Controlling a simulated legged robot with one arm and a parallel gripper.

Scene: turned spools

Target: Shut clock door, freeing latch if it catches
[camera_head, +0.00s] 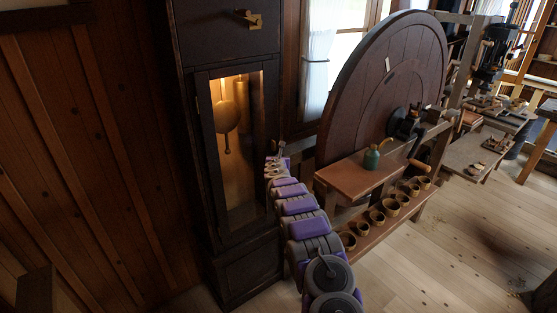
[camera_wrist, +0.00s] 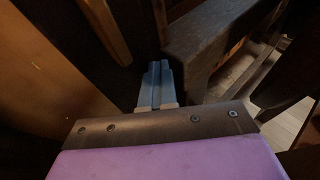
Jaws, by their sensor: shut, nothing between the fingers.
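The clock (camera_head: 245,265) is a tall dark wooden case left of centre in the head view. Its door (camera_head: 204,140) is a dark frame around a tall opening, with a warm-lit interior and a round pendulum (camera_head: 228,116) behind. I cannot tell whether the door is fully shut. A small brass fitting (camera_head: 249,19) sits on the case above the door; I cannot tell if it is the latch. My gripper (camera_head: 278,150) is beside the door's right edge, shut and empty; contact is unclear. In the wrist view its bluish fingers (camera_wrist: 156,82) are together.
Several small cups (camera_head: 391,206) line a lower shelf. A dark timber (camera_wrist: 215,45) is close right of my fingers. Floor (camera_head: 450,260) at right is open.

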